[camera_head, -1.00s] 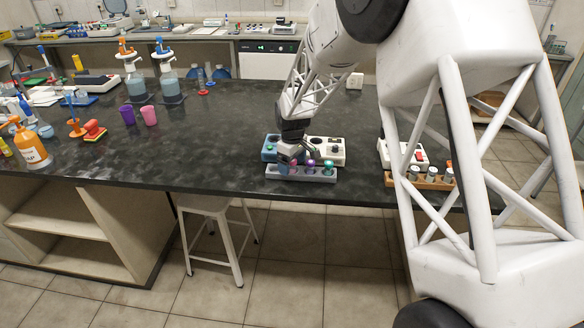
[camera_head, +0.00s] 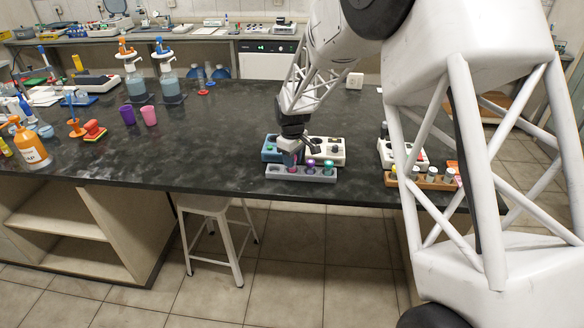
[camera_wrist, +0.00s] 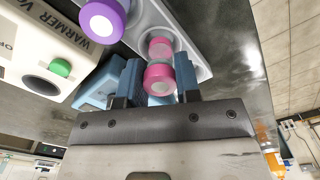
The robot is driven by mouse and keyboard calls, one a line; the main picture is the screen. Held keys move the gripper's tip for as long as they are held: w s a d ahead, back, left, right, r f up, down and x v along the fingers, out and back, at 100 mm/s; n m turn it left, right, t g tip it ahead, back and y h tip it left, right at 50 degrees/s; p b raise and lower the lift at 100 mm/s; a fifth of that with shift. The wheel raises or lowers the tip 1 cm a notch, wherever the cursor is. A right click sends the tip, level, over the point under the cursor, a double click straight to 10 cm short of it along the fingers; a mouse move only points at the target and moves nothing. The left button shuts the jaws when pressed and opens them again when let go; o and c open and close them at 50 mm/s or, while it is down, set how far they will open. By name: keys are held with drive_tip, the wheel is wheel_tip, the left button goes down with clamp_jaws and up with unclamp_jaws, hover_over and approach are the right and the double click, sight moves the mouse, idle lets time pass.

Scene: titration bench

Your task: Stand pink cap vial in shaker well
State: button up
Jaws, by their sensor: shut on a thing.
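The pink cap vial (camera_wrist: 159,79) is between my gripper's blue fingers in the wrist view. My gripper (camera_head: 291,158) is shut on it, over the left end of the grey rack (camera_head: 302,174). A second pinkish round shape (camera_wrist: 160,48) shows just beyond the cap; I cannot tell whether it belongs to the vial or the rack. The vial's lower part is hard to make out, so I cannot tell whether it is clear of the rack. The blue device (camera_head: 270,150), seemingly the shaker, stands behind the rack's left end; its wells are largely hidden.
A purple cap vial (camera_head: 311,164) and a teal cap vial (camera_head: 328,166) stand in the rack, close right of my gripper. A white warmer (camera_head: 335,151) stands behind them. A brown rack with vials (camera_head: 428,181) is farther right. The bench left of the blue device is clear.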

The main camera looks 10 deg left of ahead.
drive_tip(key=shift+r, duration=3)
drive_tip(key=shift+w, duration=0.1)
drive_tip(key=w+a, duration=0.4)
drive_tip(key=w, duration=0.3)
drive_tip(key=w+a+r, duration=0.1)
drive_tip(key=w+a, duration=0.3)
drive_tip(key=w, duration=0.4)
drive_tip(key=shift+w+a+r, duration=0.15)
drive_tip(key=shift+a+r, duration=0.05)
drive_tip(key=shift+r, duration=0.05)
drive_tip(key=shift+f, duration=0.25)
drive_tip(key=shift+f, duration=1.8)
drive_tip(key=shift+f, duration=1.05)
